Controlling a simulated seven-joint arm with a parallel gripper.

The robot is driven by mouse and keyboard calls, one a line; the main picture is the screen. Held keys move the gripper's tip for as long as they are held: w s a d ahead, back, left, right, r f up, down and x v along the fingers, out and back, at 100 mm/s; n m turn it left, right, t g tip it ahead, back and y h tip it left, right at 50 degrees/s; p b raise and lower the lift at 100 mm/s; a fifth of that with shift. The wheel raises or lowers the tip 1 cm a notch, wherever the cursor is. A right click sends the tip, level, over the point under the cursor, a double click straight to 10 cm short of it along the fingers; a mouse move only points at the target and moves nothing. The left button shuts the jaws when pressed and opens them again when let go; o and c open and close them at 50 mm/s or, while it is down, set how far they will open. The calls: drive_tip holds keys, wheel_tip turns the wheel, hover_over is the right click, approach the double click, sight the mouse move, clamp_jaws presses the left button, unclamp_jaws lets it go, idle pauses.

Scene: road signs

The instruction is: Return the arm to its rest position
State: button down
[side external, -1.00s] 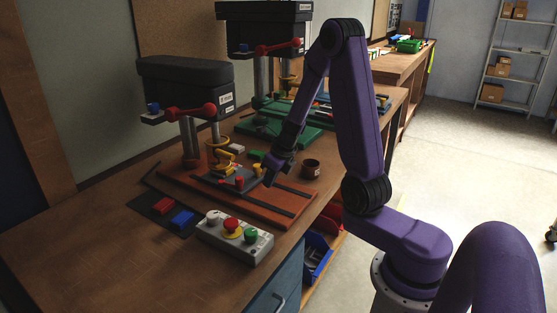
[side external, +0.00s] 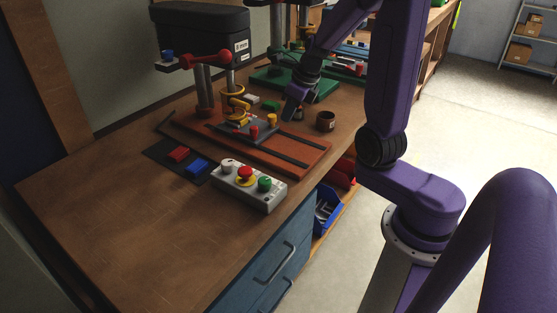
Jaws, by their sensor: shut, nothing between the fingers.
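My gripper (side external: 290,108) is at the end of the purple arm, above the workbench in the side external view. It is shut and empty.
A drill press with an orange-red base (side external: 285,155) stands on the workbench (side external: 110,220). A second press with a green base (side external: 320,87) is behind. In front are a button box (side external: 248,187), a red block (side external: 179,154) and a blue block (side external: 197,166) on a dark mat. The bench's front left is clear.

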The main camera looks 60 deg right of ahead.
drive_tip(key=s+a+n+g+y, duration=0.1)
drive_tip(key=s+a+n, duration=0.2)
drive_tip(key=a+n, duration=0.6)
drive_tip(key=s+a+n+g+y, duration=0.15)
drive_tip(key=s+a+n, duration=0.35)
drive_tip(key=n, duration=0.8)
drive_tip(key=s+a+n+h, duration=0.1)
drive_tip(key=s+a+n, duration=0.1)
drive_tip(key=s+n, duration=0.6)
drive_tip(key=s+a+r+n+g+h, duration=0.1)
drive_tip(key=s+n, duration=0.7)
drive_tip(key=n, duration=0.8)
drive_tip(key=shift+a+r, duration=0.3)
drive_tip(key=shift+a, duration=0.1)
drive_tip(key=shift+s+g+h, duration=0.1)
drive_tip(key=shift+g+h, duration=0.15)
